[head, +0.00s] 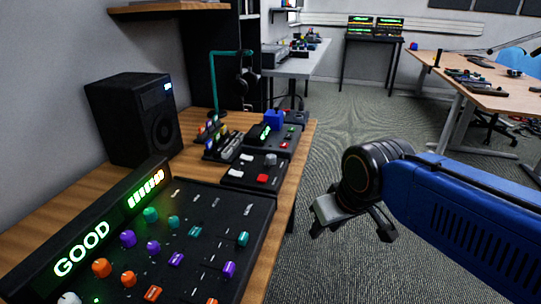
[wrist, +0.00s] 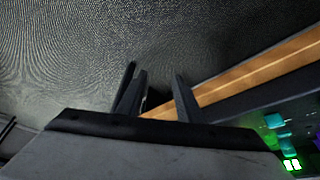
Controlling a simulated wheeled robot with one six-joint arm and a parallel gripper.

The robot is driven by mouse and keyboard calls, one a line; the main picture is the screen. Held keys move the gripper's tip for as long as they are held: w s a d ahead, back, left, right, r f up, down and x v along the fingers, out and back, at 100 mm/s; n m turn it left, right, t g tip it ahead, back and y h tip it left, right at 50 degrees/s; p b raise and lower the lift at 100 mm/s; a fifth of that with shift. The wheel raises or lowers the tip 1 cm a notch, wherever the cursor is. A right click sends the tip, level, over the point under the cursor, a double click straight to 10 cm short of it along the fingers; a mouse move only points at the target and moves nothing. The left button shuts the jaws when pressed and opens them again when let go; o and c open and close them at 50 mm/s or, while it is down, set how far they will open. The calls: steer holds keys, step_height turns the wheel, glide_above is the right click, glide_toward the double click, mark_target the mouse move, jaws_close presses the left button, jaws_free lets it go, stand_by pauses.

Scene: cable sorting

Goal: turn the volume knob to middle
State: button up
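The mixer (head: 262,213) lies on the wooden desk at the lower left of the head view. It carries several round knobs, among them a green knob (head: 151,215), a purple knob (head: 128,239) and an orange knob (head: 102,268), plus coloured sliders. Behind it, a smaller black box (head: 240,177) has a grey knob (head: 271,159) and red buttons. I cannot tell which knob is the volume knob. My gripper (head: 352,232) is open and empty, right of the desk over the floor, touching nothing. The wrist view shows its two parted fingers (wrist: 157,92) with nothing between them.
A black speaker (head: 132,120) stands at the desk's back left. A headphone stand (head: 214,80) and small devices sit farther along. The desk's wooden edge (wrist: 255,80) crosses the wrist view. Open carpet lies right of the desk; another table (head: 475,72) is at the right.

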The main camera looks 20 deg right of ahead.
steer(key=shift+o, duration=0.7)
steer(key=w+r+n+g, duration=0.1)
steer(key=w+r+n, duration=0.3)
steer(key=w+r, duration=0.3)
steer(key=shift+w+a+r+g+h, duration=0.3)
steer(key=shift+a+r+h, duration=0.1)
steer(key=shift+r, duration=0.15)
step_height(320, 180, up, 13)
steer(key=n+g+h, duration=0.3)
steer(key=n+g, duration=0.1)
steer(key=n, duration=0.7)
glide_above(271, 156)
steer(key=w+a, duration=0.2)
steer(key=a, duration=0.5)
steer(key=shift+h, duration=0.3)
steer(key=x, duration=1.7)
steer(key=shift+s+f, duration=0.25)
steer(key=shift+f, duration=0.15)
steer(key=c, duration=1)
